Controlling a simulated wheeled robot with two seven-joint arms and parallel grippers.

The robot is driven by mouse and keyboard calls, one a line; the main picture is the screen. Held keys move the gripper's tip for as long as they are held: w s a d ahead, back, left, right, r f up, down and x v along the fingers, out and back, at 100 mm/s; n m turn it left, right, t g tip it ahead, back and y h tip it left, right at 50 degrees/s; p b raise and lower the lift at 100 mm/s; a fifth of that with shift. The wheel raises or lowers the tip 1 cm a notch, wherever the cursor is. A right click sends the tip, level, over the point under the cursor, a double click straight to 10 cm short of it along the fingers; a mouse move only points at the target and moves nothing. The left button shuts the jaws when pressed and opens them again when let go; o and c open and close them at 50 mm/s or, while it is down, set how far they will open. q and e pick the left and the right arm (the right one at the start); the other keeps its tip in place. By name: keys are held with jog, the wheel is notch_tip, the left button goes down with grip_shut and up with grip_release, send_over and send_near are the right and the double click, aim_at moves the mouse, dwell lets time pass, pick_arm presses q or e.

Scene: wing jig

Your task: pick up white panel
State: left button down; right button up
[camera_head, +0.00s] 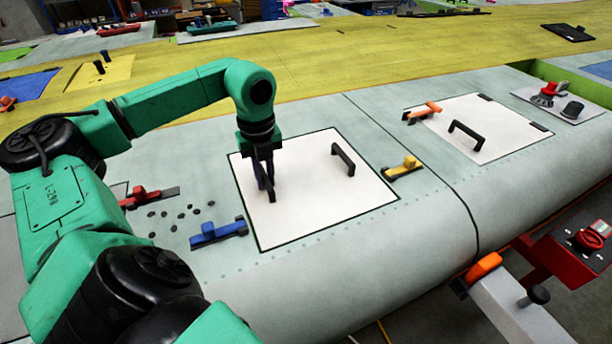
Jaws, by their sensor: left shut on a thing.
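A white panel (312,203) with a dark outline lies flat on the grey-green wing surface. It has a black handle (343,158) on its right part and another black handle (270,190) on its left part. My left gripper (264,183) points down over the left handle and is shut on it. The gripper's fingers partly hide that handle. A second white panel (490,128) with a black handle (466,134) lies farther right on the wing. My right gripper is not in view.
Blue (218,232), red (148,197) and yellow (402,168) clamps sit around the near panel. An orange clamp (422,112) is beside the far panel. Several small black pieces (180,213) lie left of the panel. The wing's rounded edge (400,260) faces me.

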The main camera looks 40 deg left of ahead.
pick_arm(q)
jog(key=shift+r, duration=0.15)
dwell(0.8)
jog(key=shift+r, duration=0.25)
notch_tip(320, 180, up, 7)
jog(key=shift+w+f+p, duration=0.1)
jog(key=shift+p, duration=0.85)
notch_tip(320, 180, up, 12)
jog(key=p, duration=0.9)
jog(key=shift+p, duration=0.3)
